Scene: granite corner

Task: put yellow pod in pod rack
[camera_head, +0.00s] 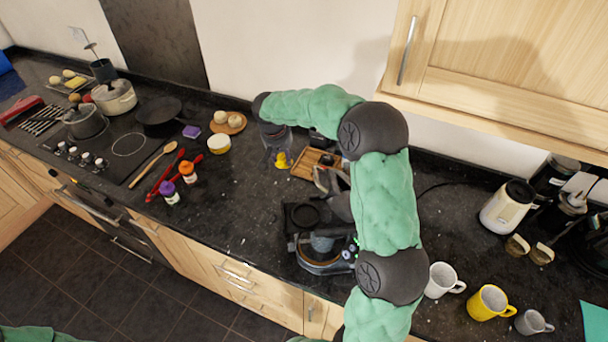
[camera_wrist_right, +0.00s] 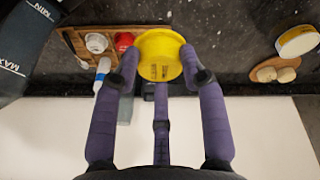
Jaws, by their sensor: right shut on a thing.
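The yellow pod (camera_head: 282,161) is in my right gripper (camera_head: 277,148), held over the dark counter just left of the pod rack. In the right wrist view the round yellow pod (camera_wrist_right: 160,55) sits between the purple fingers of the gripper (camera_wrist_right: 160,78), which are shut on it. The pod rack (camera_head: 301,170) is a wooden tray, partly hidden by my right arm and the coffee machine. In the wrist view the rack (camera_wrist_right: 72,38) shows at upper left, with a white pod (camera_wrist_right: 96,43) and a red pod (camera_wrist_right: 123,41). My left gripper is out of view.
The black coffee machine (camera_head: 322,245) stands in front of the rack. A round board (camera_head: 229,123) with pale balls and a yellow-banded tub (camera_head: 219,144) lie to the left. Counter left of the machine is clear.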

